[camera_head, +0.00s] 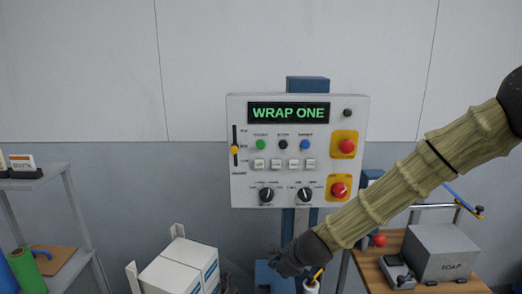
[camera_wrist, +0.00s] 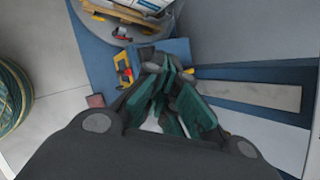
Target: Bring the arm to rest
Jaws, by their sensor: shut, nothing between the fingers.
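My gripper (camera_head: 290,259) is at the end of my sleeved arm, which reaches in from the right edge of the head view. It hangs low in front of the panel's post, below the control panel (camera_head: 261,180), and looks clear of the panel's face. In the wrist view my gripper (camera_wrist: 170,82) has its dark green-padded fingers together, with nothing held between them. The panel's screen reads "WRAP ONE". The panel has several buttons, two black knobs, a slider at the left and two red stop buttons on yellow plates. My gripper hides part of the post's lower end.
White boxes (camera_head: 172,275) stand at the lower left of the panel. A grey shelf (camera_head: 30,181) is at the far left. A wooden-topped table (camera_head: 373,270) with a grey "SOAP" box (camera_head: 441,252) stands at the right, behind my arm. The wall behind is bare.

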